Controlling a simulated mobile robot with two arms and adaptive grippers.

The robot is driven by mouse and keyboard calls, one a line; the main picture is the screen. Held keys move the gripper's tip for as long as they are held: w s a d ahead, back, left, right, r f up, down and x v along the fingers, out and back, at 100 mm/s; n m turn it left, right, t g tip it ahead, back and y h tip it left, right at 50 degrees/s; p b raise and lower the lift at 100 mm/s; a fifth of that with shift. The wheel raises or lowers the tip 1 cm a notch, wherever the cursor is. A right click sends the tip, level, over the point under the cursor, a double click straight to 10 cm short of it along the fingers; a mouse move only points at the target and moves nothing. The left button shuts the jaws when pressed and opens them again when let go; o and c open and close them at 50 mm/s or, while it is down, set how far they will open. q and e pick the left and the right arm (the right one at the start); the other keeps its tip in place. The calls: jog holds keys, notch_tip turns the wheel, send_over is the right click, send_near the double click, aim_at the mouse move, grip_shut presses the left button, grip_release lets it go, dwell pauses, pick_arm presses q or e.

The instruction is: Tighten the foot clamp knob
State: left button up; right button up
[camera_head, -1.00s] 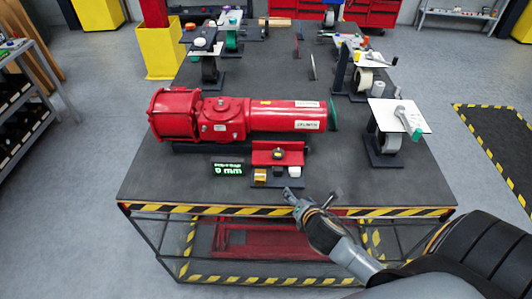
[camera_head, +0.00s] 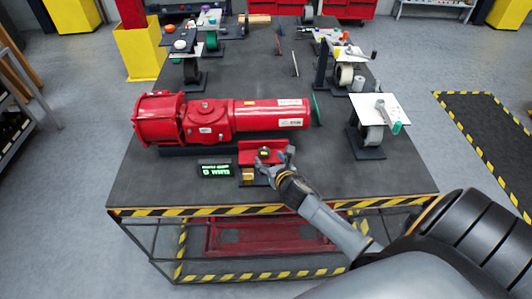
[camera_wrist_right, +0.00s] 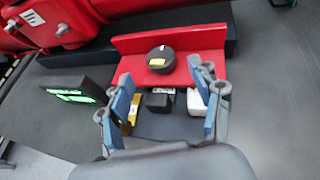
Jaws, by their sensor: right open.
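The foot clamp knob (camera_wrist_right: 161,59) is a round dark knob on a red bracket (camera_wrist_right: 200,41) in the right wrist view. In the head view the knob (camera_head: 265,152) shows small on the red bracket, at the front of the red valve actuator (camera_head: 215,121). My right gripper (camera_head: 275,158) reaches over the table's front edge to the bracket. In the right wrist view its two blue-padded fingers (camera_wrist_right: 164,92) are spread, with the knob just beyond the tips and nothing held. My left gripper is not in view.
A small display (camera_head: 215,170) with green digits stands left of the bracket. A yellow block (camera_wrist_right: 131,112), a black block (camera_wrist_right: 160,100) and a white block (camera_wrist_right: 197,102) sit on a dark plate before it. A stand with a white plate (camera_head: 378,108) is at the right; the table between is clear.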

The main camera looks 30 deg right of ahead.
aim_at(265, 153)
jog(key=shift+x, duration=2.25)
jog(key=shift+c, duration=0.4)
jog(key=c, duration=1.1)
